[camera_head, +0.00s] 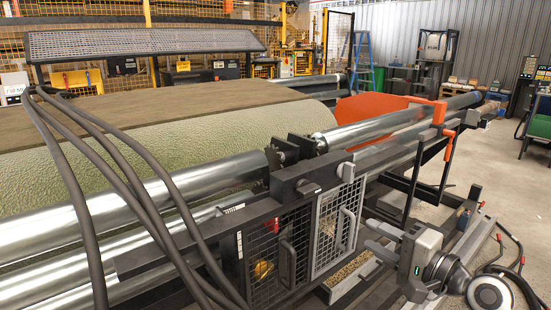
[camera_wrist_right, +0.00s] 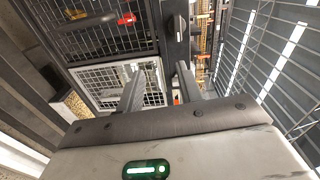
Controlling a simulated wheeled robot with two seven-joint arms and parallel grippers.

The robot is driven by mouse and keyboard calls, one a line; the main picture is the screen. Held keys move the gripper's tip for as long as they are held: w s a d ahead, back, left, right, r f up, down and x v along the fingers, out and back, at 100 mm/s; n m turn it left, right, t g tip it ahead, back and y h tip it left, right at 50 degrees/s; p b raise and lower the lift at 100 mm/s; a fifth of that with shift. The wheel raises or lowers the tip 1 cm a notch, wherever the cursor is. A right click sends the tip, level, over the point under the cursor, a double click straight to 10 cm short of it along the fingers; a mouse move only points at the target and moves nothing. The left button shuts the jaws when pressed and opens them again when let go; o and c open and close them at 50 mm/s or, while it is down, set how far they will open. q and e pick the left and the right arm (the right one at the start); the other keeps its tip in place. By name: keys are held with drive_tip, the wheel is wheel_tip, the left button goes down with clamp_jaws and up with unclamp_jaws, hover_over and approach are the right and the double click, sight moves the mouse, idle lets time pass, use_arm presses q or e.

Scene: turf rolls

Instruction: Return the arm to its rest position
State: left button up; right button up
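My right gripper (camera_head: 374,238) is at the lower right in the head view, in front of the mesh-guarded side of the roller machine. Its two fingers point left, toward the white-framed mesh door (camera_head: 337,226). In the right wrist view the fingers of my right gripper (camera_wrist_right: 160,84) stand apart with nothing between them. The white-framed mesh door (camera_wrist_right: 115,88) shows beyond them there, and the fingers overlap its right part in the picture. I cannot tell how far apart gripper and door are. My left gripper is out of the head view.
The machine has long metal rollers (camera_head: 120,208) and a green turf-like sheet (camera_head: 190,140). A dark mesh door (camera_head: 277,258) with a handle is beside the white-framed one. An orange guard (camera_head: 370,106) stands behind. Black hoses cross the left. Open floor (camera_head: 510,190) lies at right.

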drive_tip(key=s+a+f+n+g+h, duration=0.1)
drive_tip(key=s+a+f+n+h, duration=0.15)
drive_tip(key=s+f, duration=0.45)
drive_tip(key=s+a+f+n+g+h, duration=0.1)
drive_tip(key=s+a+f+n+g, duration=0.2)
drive_tip(key=f, duration=0.8)
drive_tip(key=s+a+f+n+h, duration=0.2)
drive_tip(key=s+f+n, duration=0.5)
drive_tip(key=s, duration=0.4)
drive_tip(key=shift+s+a+f+n+h, duration=0.25)
drive_tip(key=shift+a+f+n+h, duration=0.1)
drive_tip(key=shift+a+n, duration=0.3)
drive_tip(key=shift+c, duration=0.4)
